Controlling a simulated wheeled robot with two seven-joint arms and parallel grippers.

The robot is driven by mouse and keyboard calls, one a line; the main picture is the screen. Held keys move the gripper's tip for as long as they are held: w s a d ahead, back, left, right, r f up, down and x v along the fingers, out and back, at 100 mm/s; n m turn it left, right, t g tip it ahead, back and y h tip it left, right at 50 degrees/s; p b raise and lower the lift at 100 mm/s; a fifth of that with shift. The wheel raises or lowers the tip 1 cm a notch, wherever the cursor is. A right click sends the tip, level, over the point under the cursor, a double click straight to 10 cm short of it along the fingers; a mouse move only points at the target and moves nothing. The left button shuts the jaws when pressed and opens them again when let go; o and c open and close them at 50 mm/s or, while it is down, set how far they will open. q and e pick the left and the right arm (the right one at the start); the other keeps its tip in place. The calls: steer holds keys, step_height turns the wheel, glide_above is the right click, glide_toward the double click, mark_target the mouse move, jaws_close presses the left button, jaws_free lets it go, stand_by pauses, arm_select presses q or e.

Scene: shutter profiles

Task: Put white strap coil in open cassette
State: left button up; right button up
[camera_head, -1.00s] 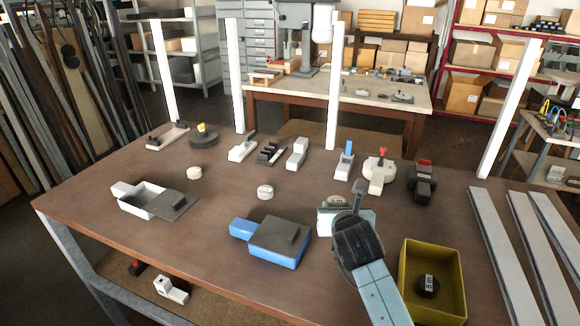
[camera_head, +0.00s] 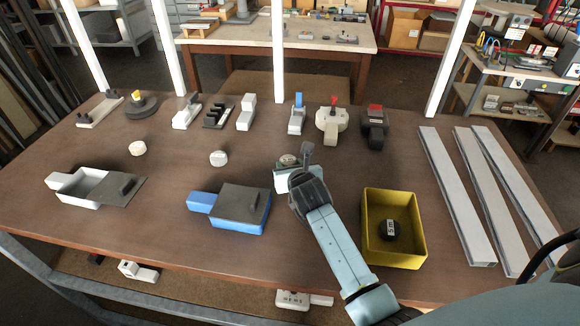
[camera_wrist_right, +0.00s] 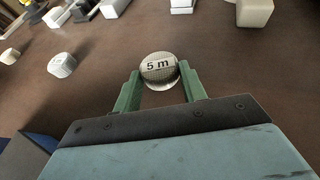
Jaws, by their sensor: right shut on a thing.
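My right gripper (camera_head: 290,170) is shut on a white strap coil (camera_head: 287,160). In the right wrist view the coil (camera_wrist_right: 158,68), marked "5 m", sits between the two green fingers (camera_wrist_right: 158,82). I cannot tell whether it touches the table. Two other white coils lie on the table, one at centre left (camera_head: 217,159) and one farther left (camera_head: 137,148). The white cassette (camera_head: 80,197) at the left is open, with its grey lid (camera_head: 122,190) slid to the right. The blue cassette (camera_head: 199,203), left of my right gripper, has its dark lid (camera_head: 240,208) over it. My left gripper is out of view.
A yellow bin (camera_head: 415,262) with a black coil (camera_head: 390,230) stands right of my right arm. Long pale profiles (camera_head: 455,195) lie at the right. Tools and clamps line the back, among them a red-handled one (camera_head: 332,122). White posts rise behind. The front left table is clear.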

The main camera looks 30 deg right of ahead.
steer(key=shift+f, duration=0.2)
steer(key=o, duration=0.5)
steer(key=shift+f, duration=0.15)
steer(key=o, duration=0.5)
